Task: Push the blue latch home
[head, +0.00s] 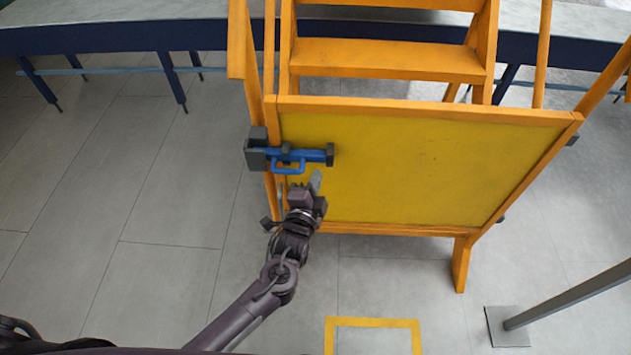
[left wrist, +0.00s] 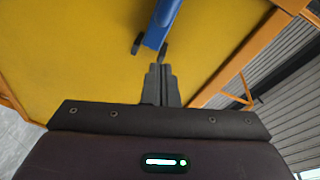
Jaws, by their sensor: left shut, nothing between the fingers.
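The blue latch (head: 290,155) is a bar with a looped handle, mounted across the upper left corner of a yellow panel (head: 420,165). Its left end lies at a dark block (head: 257,152) on the orange frame, and its right end is in a dark bracket (head: 329,155). Whether the bar is fully seated in the block cannot be told. My left gripper (head: 315,180) is shut and empty, just below the latch's right part. In the left wrist view the shut fingers (left wrist: 160,80) point at the panel, with the blue bar (left wrist: 163,22) ahead, apparently apart. My right gripper is not in view.
Orange steps (head: 385,60) rise behind the panel. A long bench (head: 120,30) with dark blue legs runs along the back. A grey post with a square base (head: 506,327) stands at lower right. A yellow floor marking (head: 373,322) lies in front. The tiled floor at left is clear.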

